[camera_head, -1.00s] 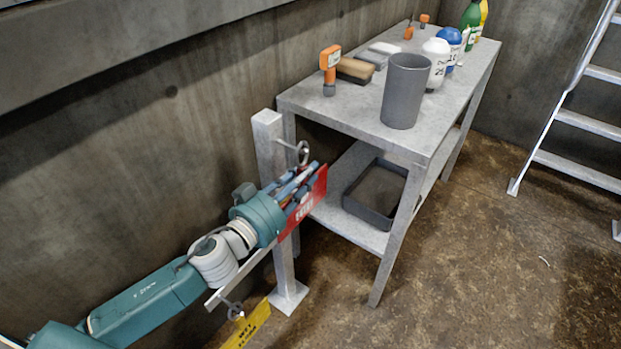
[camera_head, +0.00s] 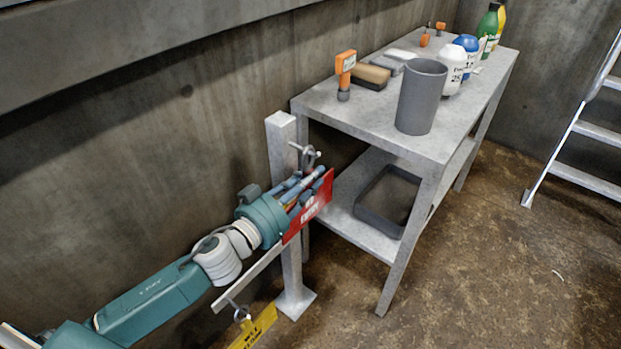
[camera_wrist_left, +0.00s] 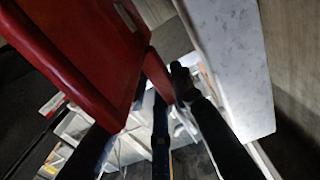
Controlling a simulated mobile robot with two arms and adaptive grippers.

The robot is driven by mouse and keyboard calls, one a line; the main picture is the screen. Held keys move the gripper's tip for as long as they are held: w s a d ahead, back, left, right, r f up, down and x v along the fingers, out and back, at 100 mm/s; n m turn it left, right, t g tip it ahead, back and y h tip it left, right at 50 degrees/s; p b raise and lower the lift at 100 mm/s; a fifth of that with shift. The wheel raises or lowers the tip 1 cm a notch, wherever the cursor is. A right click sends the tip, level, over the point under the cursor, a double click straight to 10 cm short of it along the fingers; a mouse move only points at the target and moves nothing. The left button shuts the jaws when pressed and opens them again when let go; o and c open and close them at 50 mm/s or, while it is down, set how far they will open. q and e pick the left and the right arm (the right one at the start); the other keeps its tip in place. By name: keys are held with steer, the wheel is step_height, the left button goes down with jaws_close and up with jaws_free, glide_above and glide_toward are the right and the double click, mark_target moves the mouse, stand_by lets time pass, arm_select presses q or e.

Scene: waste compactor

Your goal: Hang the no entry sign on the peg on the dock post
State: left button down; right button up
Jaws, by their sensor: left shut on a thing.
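The red no entry sign (camera_head: 318,201) is held tilted in my left gripper (camera_head: 308,184), beside the dock post. It also shows large at the left of the left wrist view (camera_wrist_left: 75,55). The grey dock post (camera_head: 283,137) stands upright on a square foot; its pale face is at the right in the wrist view (camera_wrist_left: 232,65). A thin peg (camera_head: 295,146) sticks out near its top. A metal ring (camera_head: 309,157) shows at the peg's tip, above the sign; I cannot tell whether the peg passes through it. My right gripper is out of view.
A yellow sign (camera_head: 254,329) hangs low from a hook on the post's side bar (camera_head: 247,279). A grey table (camera_head: 375,118) with a grey cup (camera_head: 421,97), bottles and tools stands just right of the post. A dark tray (camera_head: 387,226) is on its lower shelf. Floor is clear at right.

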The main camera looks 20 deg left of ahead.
steer(key=shift+w, duration=0.1)
arm_select(q)
steer(key=c, duration=1.4)
jaws_free()
arm_select(e)
steer(key=shift+w+r, duration=0.1)
steer(key=shift+w, duration=0.15)
arm_select(q)
steer(key=shift+s, duration=0.25)
steer(key=v, duration=1.1)
steer(key=shift+s, duration=0.3)
arm_select(e)
steer(key=shift+s, duration=0.15)
arm_select(q)
steer(key=shift+a+r, duration=0.1)
